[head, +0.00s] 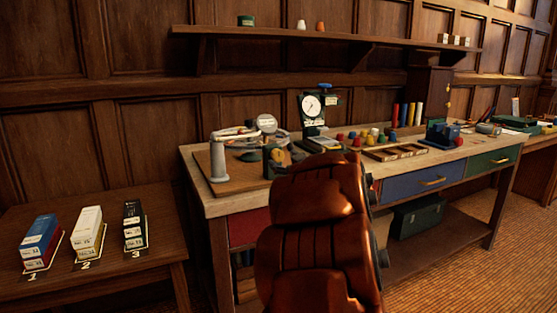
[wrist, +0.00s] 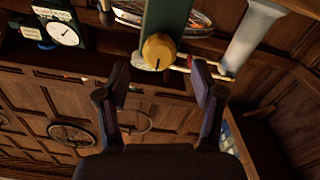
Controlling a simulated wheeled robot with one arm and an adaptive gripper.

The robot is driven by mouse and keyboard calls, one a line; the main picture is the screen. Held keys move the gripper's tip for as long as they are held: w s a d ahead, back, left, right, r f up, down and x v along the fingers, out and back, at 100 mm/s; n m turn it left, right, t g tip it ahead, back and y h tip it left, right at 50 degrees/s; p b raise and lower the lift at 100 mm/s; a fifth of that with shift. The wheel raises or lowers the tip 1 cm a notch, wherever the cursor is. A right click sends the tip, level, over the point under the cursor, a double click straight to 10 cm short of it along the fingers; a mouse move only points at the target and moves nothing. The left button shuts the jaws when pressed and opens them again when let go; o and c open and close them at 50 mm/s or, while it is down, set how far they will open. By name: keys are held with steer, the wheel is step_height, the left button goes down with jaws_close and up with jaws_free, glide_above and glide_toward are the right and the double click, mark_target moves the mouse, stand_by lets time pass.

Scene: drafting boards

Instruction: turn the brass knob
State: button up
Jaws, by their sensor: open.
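The brass knob (wrist: 159,51) is round and yellow, with a small dark mark near its edge. It sits on a green panel (wrist: 166,18) at the top of the wrist view. In the head view the knob (head: 281,156) shows small on the bench, partly hidden by a large brown shape. My gripper (wrist: 159,74) is open, its two dark fingers spread left and right. The knob lies ahead, between the lines of the fingertips and apart from both. Nothing is held. The gripper cannot be made out in the head view.
A grey post (head: 217,161) stands left of the knob; a pale column (wrist: 252,40) is close by in the wrist view. A dial gauge (head: 312,106) stands behind. Coloured pieces and a wooden tray (head: 395,152) lie to the right. Boxes stand on a side table (head: 140,268).

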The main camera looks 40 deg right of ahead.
mark_target(279, 157)
steer(key=shift+x, duration=2.25)
steer(key=shift+f, duration=0.1)
steer(key=c, duration=1.1)
